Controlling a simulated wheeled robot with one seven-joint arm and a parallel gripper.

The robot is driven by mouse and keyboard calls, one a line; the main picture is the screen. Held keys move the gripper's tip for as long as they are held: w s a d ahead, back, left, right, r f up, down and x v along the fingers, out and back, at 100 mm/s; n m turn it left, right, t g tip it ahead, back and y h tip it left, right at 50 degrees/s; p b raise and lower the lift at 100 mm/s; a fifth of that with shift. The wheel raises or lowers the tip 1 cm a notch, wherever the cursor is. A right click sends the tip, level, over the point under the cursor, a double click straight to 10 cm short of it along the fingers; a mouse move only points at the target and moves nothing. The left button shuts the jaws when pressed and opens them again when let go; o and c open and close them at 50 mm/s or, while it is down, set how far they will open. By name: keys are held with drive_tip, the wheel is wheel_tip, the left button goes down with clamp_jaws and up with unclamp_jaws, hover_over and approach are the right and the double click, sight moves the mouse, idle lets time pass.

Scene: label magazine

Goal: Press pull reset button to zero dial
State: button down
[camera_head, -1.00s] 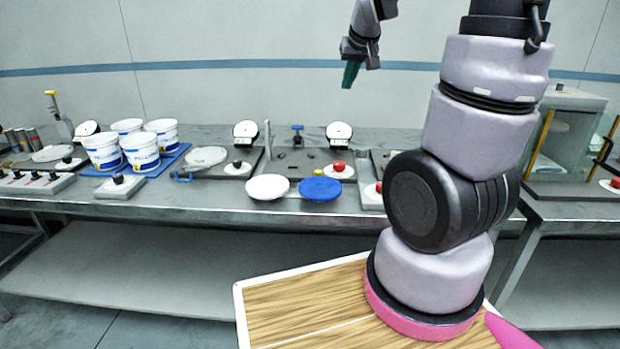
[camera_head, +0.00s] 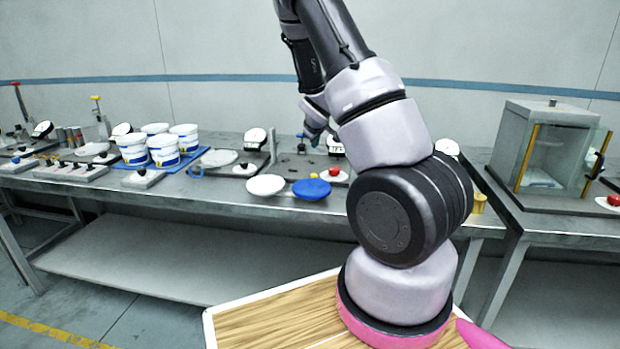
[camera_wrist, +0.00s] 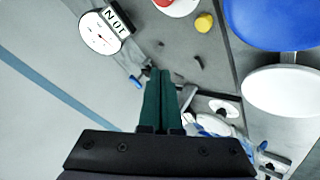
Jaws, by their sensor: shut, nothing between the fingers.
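My gripper (camera_head: 316,141) is low over the back of the bench, partly behind my arm in the head view. In the wrist view its two green fingers (camera_wrist: 160,74) are together and empty. A white dial (camera_wrist: 100,32) with a thin needle and a label plate is left of the fingertips in the wrist view. A red button (camera_wrist: 162,2) on a white disc shows at the top edge. A red button also shows in the head view (camera_head: 334,170), right of the gripper. A small blue part (camera_wrist: 136,82) is close beside the fingertips. I cannot tell whether they touch.
A blue disc (camera_head: 311,189) and a white disc (camera_head: 266,186) stand at the bench's front edge. White pails (camera_head: 165,151) stand to the left, with another dial (camera_head: 256,138) between. A yellow knob (camera_wrist: 204,22) shows in the wrist view. A glass case (camera_head: 545,150) is at the right.

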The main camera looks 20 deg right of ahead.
sight(315, 176)
idle(0.3)
drive_tip(key=shift+f, duration=4.4)
drive_tip(key=shift+f, duration=0.4)
drive_tip(key=shift+f, duration=0.5)
drive_tip(key=shift+r, duration=0.95)
drive_tip(key=shift+r, duration=2.5)
